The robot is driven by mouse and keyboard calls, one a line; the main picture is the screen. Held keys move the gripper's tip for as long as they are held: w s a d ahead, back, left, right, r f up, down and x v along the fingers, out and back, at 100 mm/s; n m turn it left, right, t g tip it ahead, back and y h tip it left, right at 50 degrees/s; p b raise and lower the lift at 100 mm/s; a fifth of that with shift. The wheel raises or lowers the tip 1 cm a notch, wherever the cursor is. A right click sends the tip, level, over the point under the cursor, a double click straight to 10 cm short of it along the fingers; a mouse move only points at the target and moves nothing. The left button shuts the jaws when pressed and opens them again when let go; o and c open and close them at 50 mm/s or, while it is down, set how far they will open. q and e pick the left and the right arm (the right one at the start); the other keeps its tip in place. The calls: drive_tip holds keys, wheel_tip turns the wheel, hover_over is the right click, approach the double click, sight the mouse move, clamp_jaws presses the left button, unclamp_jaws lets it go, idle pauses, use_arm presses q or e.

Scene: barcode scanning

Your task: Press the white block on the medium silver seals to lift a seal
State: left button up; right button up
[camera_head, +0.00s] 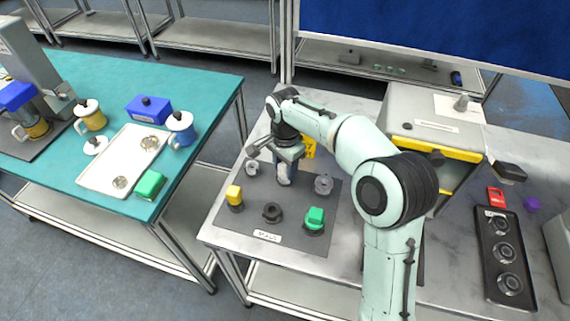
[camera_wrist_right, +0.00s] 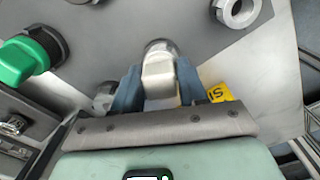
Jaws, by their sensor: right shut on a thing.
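My right gripper (camera_head: 285,172) reaches down over the dark mat (camera_head: 290,242) on the grey table. It is shut on the white block (camera_head: 284,181), which also shows between the blue fingers in the right wrist view (camera_wrist_right: 158,80). A rounded silver piece (camera_wrist_right: 160,48) shows at the block's far end; whether the block presses on a seal there is hard to tell. One silver seal (camera_head: 252,168) stands left of the gripper and another silver seal (camera_head: 323,184) stands to its right. My left gripper is not in view.
A yellow block (camera_head: 235,194), a dark seal (camera_head: 271,212) and a green block (camera_head: 315,215) stand along the mat's front. A yellow-edged grey box (camera_head: 430,135) is behind my arm. A black tray (camera_head: 487,285) with round parts lies right. A teal table (camera_head: 215,95) is left.

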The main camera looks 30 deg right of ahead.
drive_tip(key=shift+w+r+p, duration=0.1)
drive_tip(key=shift+r+p, duration=0.9)
drive_tip(key=shift+r, duration=0.85)
drive_tip(key=shift+r+p, duration=0.9)
drive_tip(key=shift+r, duration=0.7)
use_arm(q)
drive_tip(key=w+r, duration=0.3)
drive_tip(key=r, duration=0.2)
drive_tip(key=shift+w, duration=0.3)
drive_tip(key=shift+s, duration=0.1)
use_arm(e)
drive_tip(key=shift+f, duration=0.1)
